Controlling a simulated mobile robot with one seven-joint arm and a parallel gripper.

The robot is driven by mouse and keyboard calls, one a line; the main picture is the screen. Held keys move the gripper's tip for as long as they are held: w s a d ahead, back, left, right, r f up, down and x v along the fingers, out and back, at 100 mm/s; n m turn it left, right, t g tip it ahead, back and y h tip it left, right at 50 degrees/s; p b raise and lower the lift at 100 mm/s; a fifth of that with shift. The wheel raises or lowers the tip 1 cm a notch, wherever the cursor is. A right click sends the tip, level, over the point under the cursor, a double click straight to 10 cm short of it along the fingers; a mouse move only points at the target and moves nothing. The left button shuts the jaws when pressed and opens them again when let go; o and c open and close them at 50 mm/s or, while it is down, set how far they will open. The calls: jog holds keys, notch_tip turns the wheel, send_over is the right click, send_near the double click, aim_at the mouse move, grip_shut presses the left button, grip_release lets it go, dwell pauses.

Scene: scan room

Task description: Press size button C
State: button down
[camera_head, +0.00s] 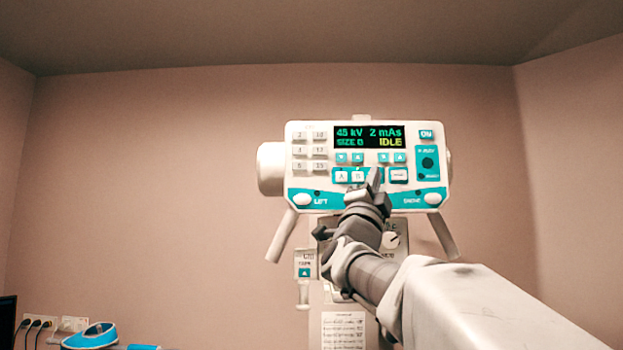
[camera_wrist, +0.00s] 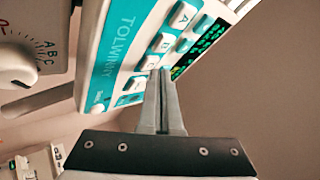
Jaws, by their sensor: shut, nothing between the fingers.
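A white and teal control panel (camera_head: 310,178) faces me in the head view. Its size row has button A (camera_head: 341,176) and button B (camera_head: 358,176); my gripper (camera_head: 375,177) covers the spot just right of B. In the wrist view, A (camera_wrist: 183,15), B (camera_wrist: 163,42) and C (camera_wrist: 149,62) run down the panel, C's letter hard to read. My gripper (camera_wrist: 162,74) is shut and empty, its tips right by C. I cannot tell whether they touch it. The display (camera_head: 369,137) reads 45 kV, 2 mAs, IDLE; the size letter is unclear.
Small arrow buttons sit just above the size row, and a wide button (camera_head: 398,175) is to its right. A knob (camera_head: 390,240) is below. Air around the panel is free.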

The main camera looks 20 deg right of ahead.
jog(key=shift+w+d, duration=0.1)
jog(key=shift+w, duration=0.3)
dwell(0.3)
jog(key=shift+s, duration=0.15)
jog(key=shift+s+a+b, duration=0.25)
jog(key=shift+s+b, duration=0.4)
jog(key=shift+s+a+b, duration=0.25)
jog(key=shift+s+b, duration=0.2)
jog(key=shift+s, duration=0.35)
jog(key=shift+s+a+b, duration=0.2)
jog(key=shift+s+b, duration=0.3)
jog(key=shift+s, duration=0.3)
jog(key=shift+s+a+b, duration=0.25)
jog(key=shift+s+b, duration=0.2)
jog(key=shift+s, duration=0.35)
